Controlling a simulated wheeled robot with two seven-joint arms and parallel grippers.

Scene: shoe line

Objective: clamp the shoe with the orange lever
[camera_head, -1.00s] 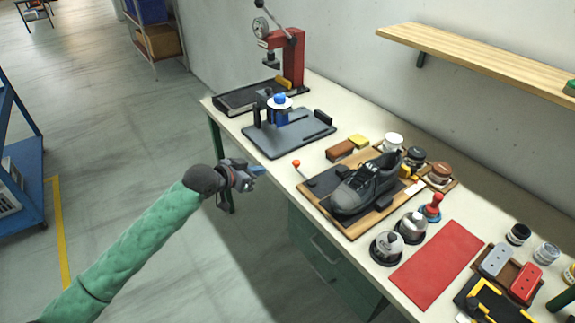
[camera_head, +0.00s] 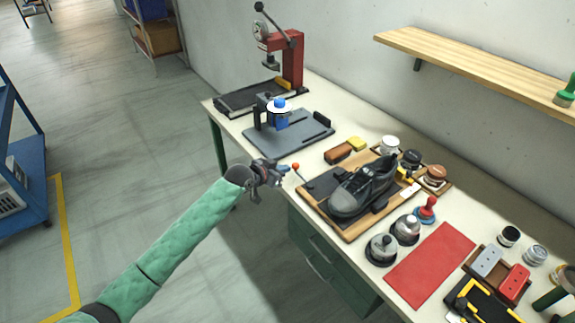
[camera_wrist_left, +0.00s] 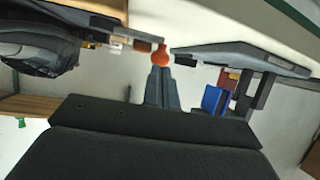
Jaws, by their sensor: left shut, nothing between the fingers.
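The dark grey shoe (camera_head: 362,188) lies on a wooden clamp board (camera_head: 345,232) on the bench. It also shows at the upper left of the left wrist view (camera_wrist_left: 38,40). The orange lever (camera_head: 296,167) has a round knob and stands at the board's left corner. In the left wrist view the orange knob (camera_wrist_left: 160,57) is just beyond my fingertips. My left gripper (camera_head: 284,172) is shut and empty, close beside the lever at the bench's front edge. I cannot tell whether it touches the knob. My right gripper is not in view.
A grey plate fixture (camera_head: 290,142) with a blue knob stands left of the board, and a red press (camera_head: 291,60) behind it. Brushes, tins and two domed pots (camera_head: 382,248) surround the board. A red mat (camera_head: 432,265) lies to the right.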

